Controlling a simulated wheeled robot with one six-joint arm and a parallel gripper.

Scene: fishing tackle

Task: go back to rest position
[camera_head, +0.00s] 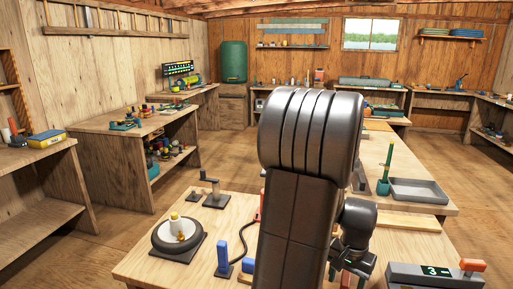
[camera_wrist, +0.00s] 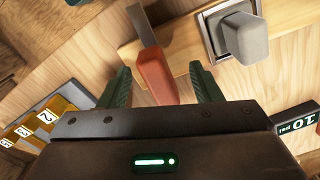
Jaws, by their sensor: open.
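My gripper (camera_wrist: 159,70) shows in the wrist view with its two green fingers spread apart. A tool with an orange handle (camera_wrist: 155,74) and a flat grey metal end lies in view between the fingers, and neither finger visibly closes on it. I cannot tell how far below the fingers it is. In the head view my arm fills the middle, and only part of my gripper shows low at the right of the arm, over the bench (camera_head: 140,262).
In the wrist view, a grey block on a metal plate (camera_wrist: 238,38) stands upper right, a "10 psi" box (camera_wrist: 298,122) right, and yellow numbered compartments (camera_wrist: 50,112) left. In the head view, a round dark device (camera_head: 178,236), a blue upright piece (camera_head: 223,256) and a "3" box (camera_head: 430,275) crowd the bench.

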